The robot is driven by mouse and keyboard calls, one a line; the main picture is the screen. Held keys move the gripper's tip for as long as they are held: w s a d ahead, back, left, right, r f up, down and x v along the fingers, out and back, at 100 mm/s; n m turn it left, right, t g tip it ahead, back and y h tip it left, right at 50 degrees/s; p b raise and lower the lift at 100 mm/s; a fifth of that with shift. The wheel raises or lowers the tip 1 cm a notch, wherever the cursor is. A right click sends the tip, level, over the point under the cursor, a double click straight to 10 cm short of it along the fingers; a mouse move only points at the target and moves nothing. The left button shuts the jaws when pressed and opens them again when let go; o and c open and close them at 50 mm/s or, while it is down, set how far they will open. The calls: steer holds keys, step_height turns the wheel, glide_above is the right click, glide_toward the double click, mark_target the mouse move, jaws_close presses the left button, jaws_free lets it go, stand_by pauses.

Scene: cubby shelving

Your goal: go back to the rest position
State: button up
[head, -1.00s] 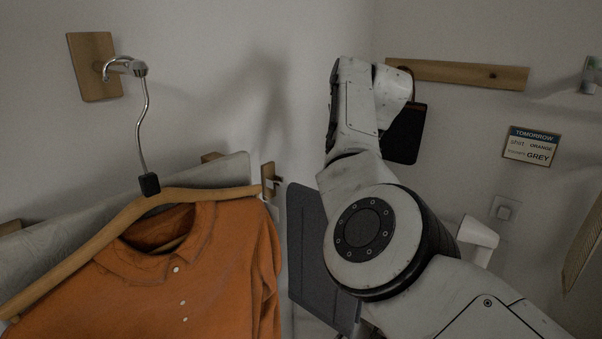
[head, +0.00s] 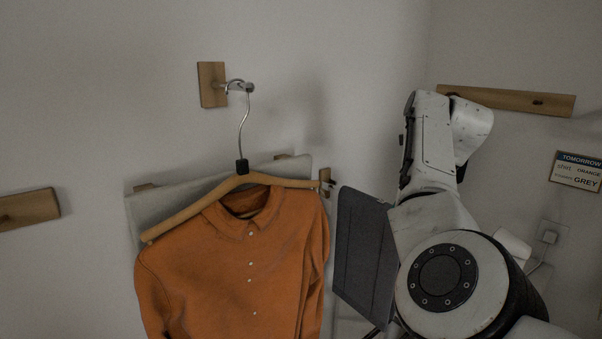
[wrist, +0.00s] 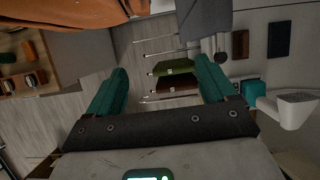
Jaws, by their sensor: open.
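My gripper (wrist: 162,88) shows in the wrist view with two green fingers spread wide apart and nothing between them. In the head view my arm is folded upright at the right, and the gripper itself is hidden there. An orange shirt (head: 268,262) hangs on a wooden hanger (head: 190,212) whose metal hook is over a wall peg (head: 232,86). My arm is to the right of the shirt and apart from it. The shirt's edge also shows at the top left of the wrist view (wrist: 75,12).
A wooden rail (head: 505,99) and a sign reading "TOMORROW shirt ORANGE" and "GREY" (head: 577,172) are on the right wall. Another wooden rail (head: 30,208) is at the left. The wrist view shows wooden floor (wrist: 150,60) and a shelf (wrist: 35,75).

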steer(key=s+d+f+n+h, duration=0.1)
steer(key=s+d+f+n, duration=0.15)
steer(key=d+f, duration=0.4)
steer(key=s+d+f+n+h, duration=0.1)
steer(key=s+d+f, duration=0.2)
steer(key=f, duration=0.7)
steer(key=s+d+f+n+g+h+b, duration=0.1)
steer(key=s+d+f+n, duration=0.2)
steer(key=s+f, duration=0.3)
steer(key=s+d+f+n+h, duration=0.1)
steer(key=s+d+f+n, duration=0.15)
steer(key=s+f, duration=0.4)
steer(key=s+a+f+n+h, duration=0.1)
steer(key=s+f+n, duration=0.4)
steer(key=s, duration=0.3)
steer(key=s+a+f+n, duration=0.1)
steer(key=s+f+n, duration=0.3)
steer(key=s, duration=0.3)
steer(key=s+a+f+n, duration=0.1)
steer(key=s+a+n, duration=0.2)
steer(key=s, duration=0.3)
steer(key=s+a+n+g+y+b, duration=0.1)
steer(key=s+a+n, duration=0.1)
steer(key=s, duration=0.4)
steer(key=s+a+f+n+y, duration=0.1)
steer(key=s+a+n, duration=0.2)
steer(key=s, duration=0.3)
steer(key=shift+a+f+n+g, duration=0.3)
steer(key=shift+a+f+n, duration=0.05)
steer(key=shift+n, duration=0.45)
